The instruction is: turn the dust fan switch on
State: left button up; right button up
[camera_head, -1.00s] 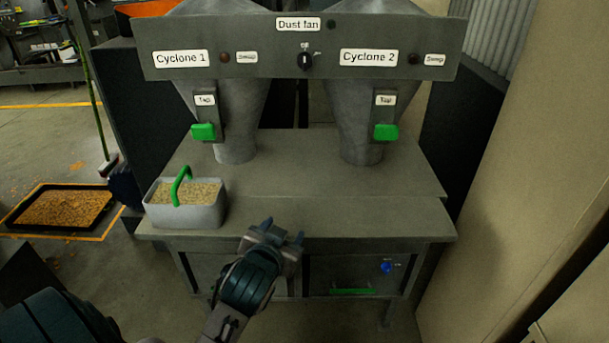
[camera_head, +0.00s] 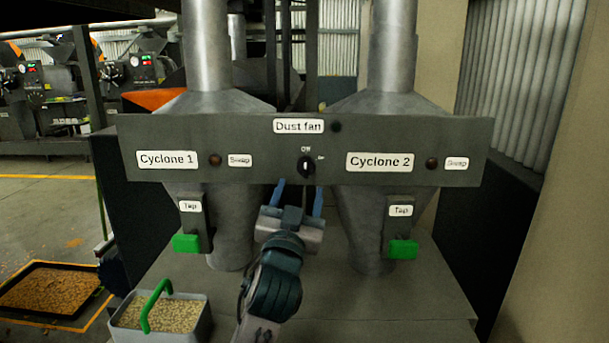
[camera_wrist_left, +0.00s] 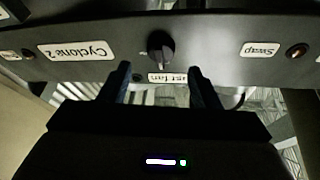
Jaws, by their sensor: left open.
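The dust fan switch (camera_head: 306,165) is a small black rotary knob with a white mark on the dark grey panel (camera_head: 250,180), below the "Dust fan" label (camera_head: 298,126). In the left wrist view the knob (camera_wrist_left: 160,47) shows upside down, just beyond the fingertips. My left gripper (camera_head: 300,187) is open and empty, its two blue fingers pointing up at the panel just below the knob. In the left wrist view the fingers (camera_wrist_left: 160,72) stand apart on either side of the knob's line. I cannot tell if they touch the panel. My right gripper is not in view.
Two grey cyclones stand behind the panel, with green taps at left (camera_head: 186,243) and right (camera_head: 402,249). A bin of pellets with a green handle (camera_head: 155,305) sits at lower left. A dark tray (camera_head: 50,290) lies on the floor. A beige wall (camera_head: 545,230) is at right.

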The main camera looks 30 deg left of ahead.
aim_at(303, 170)
pick_arm(q)
jog(key=x, duration=0.2)
jog(key=p+x, duration=0.1)
jog(key=x, duration=0.2)
jog(key=shift+s+r, duration=0.2)
jog(key=shift+r, duration=0.1)
jog(key=shift+w+a, duration=0.15)
jog(key=shift+w, duration=0.3)
jog(key=shift+s, duration=0.1)
jog(key=c, duration=1)
jog(key=shift+r+m+h+p, duration=0.15)
jog(key=shift+m+h+p, duration=0.45)
jog(key=shift+m+p, duration=0.45)
jog(key=m+h+p, duration=0.1)
jog(key=m+p, duration=0.2)
jog(key=p, duration=0.1)
jog(key=m+h+p, duration=0.2)
jog(key=m+p, duration=0.1)
jog(key=p, duration=0.1)
jog(key=m+g+h+p, duration=0.1)
jog(key=m+p, duration=0.3)
jog(key=p, duration=0.1)
jog(key=shift+s+a+r+h, duration=0.1)
jog(key=shift+r+h, duration=0.2)
jog(key=shift+f+m+g+p, duration=0.15)
jog(key=shift+m+g+p, duration=0.35)
jog(key=shift+m+p, duration=0.7)
jog(key=o, duration=1)
jog(key=shift+f, duration=0.1)
